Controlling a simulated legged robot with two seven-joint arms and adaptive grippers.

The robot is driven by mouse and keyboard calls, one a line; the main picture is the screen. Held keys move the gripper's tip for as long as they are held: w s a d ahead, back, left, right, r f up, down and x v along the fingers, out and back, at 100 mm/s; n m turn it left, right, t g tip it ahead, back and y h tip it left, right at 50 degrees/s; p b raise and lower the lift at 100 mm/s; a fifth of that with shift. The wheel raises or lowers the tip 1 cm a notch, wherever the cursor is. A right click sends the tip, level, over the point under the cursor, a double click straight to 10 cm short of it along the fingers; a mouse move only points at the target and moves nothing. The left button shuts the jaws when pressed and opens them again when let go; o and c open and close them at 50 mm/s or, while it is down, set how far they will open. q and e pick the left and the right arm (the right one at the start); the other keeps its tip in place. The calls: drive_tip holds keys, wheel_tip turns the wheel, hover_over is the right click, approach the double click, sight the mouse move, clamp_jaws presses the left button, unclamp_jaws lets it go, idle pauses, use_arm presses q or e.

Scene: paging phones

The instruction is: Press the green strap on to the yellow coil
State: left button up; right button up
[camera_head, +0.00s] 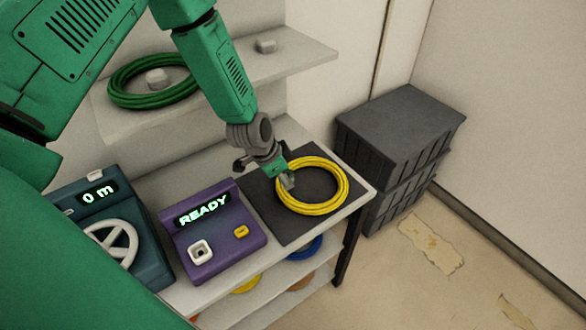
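The yellow coil (340,190) lies flat on a dark mat (281,226) at the right end of the bench. My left gripper (285,181) points down at the coil's left edge, with its fingertips over or touching it. A small green piece (273,169), which looks like the green strap, shows at the fingers. Whether the fingers are closed on it, and whether it touches the coil, I cannot tell. The gripper hides part of the coil's left side. My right gripper is not in view.
A purple device (225,248) reading READY and a teal device (140,280) with a white wheel, reading 0 m, stand left of the mat. A green coil (125,100) lies on the upper shelf (300,58). Dark crates (400,128) are stacked right of the bench.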

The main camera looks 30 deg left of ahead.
sight(289, 195)
use_arm(q)
drive_tip(key=shift+s+f, duration=0.2)
drive_tip(key=shift+s, duration=0.05)
drive_tip(key=shift+s+f+b, duration=0.1)
drive_tip(key=shift+f+b, duration=0.15)
drive_tip(key=shift+b, duration=0.15)
drive_tip(key=f+b, duration=0.1)
drive_tip(key=f, duration=0.1)
drive_tip(key=f+b, duration=0.1)
drive_tip(key=f, duration=0.1)
drive_tip(key=shift+w+b, duration=0.35)
drive_tip(key=shift+s+f+b, duration=0.1)
drive_tip(key=shift+f+b, duration=0.5)
drive_tip(key=shift+f, duration=0.1)
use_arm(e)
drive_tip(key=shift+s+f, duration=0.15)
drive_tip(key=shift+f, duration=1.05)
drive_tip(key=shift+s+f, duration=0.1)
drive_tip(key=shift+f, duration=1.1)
use_arm(q)
drive_tip(key=shift+f, duration=0.15)
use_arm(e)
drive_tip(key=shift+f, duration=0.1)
use_arm(q)
drive_tip(key=o, duration=1.5)
drive_tip(key=shift+c, duration=0.2)
drive_tip(key=shift+o, duration=0.5)
